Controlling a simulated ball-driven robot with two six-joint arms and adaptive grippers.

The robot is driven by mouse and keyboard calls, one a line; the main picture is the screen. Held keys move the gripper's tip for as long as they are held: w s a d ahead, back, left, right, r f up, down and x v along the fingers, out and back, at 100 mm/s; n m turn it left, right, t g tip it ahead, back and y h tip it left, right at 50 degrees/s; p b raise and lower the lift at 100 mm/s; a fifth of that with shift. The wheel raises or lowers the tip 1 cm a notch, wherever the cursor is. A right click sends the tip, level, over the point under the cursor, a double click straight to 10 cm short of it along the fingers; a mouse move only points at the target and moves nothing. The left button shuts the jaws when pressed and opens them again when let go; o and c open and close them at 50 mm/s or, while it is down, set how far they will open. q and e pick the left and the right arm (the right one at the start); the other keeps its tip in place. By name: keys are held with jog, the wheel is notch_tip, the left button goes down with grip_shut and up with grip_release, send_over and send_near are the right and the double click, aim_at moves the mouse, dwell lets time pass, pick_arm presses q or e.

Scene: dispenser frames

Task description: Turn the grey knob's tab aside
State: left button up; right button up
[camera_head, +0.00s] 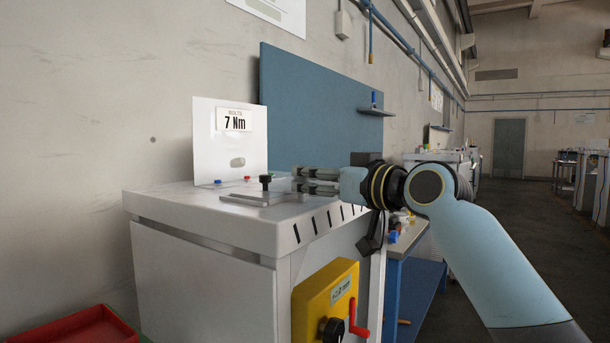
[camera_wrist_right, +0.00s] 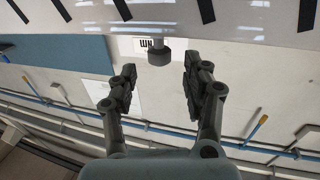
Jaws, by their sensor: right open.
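A dark knob on a short stem (camera_head: 265,182) stands upright on a flat grey plate (camera_head: 240,199) on top of the white cabinet. In the right wrist view a grey knob (camera_wrist_right: 160,57), apparently the same one, lines up with the gap between my fingertips. I cannot make out a separate tab on it. My right gripper (camera_head: 300,180) is open and empty, low over the cabinet top. In the head view its fingertips are to the right of the knob, with a gap between. My left gripper is not in view.
A white panel (camera_head: 222,150) reading "7 Nm" stands behind the plate, with small red and blue parts at its foot. A yellow box (camera_head: 312,296) with a red handle (camera_head: 357,318) is on the cabinet's front. A red tray (camera_head: 92,328) is at lower left.

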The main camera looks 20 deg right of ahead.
jog(key=shift+x, duration=1.5)
grip_shut()
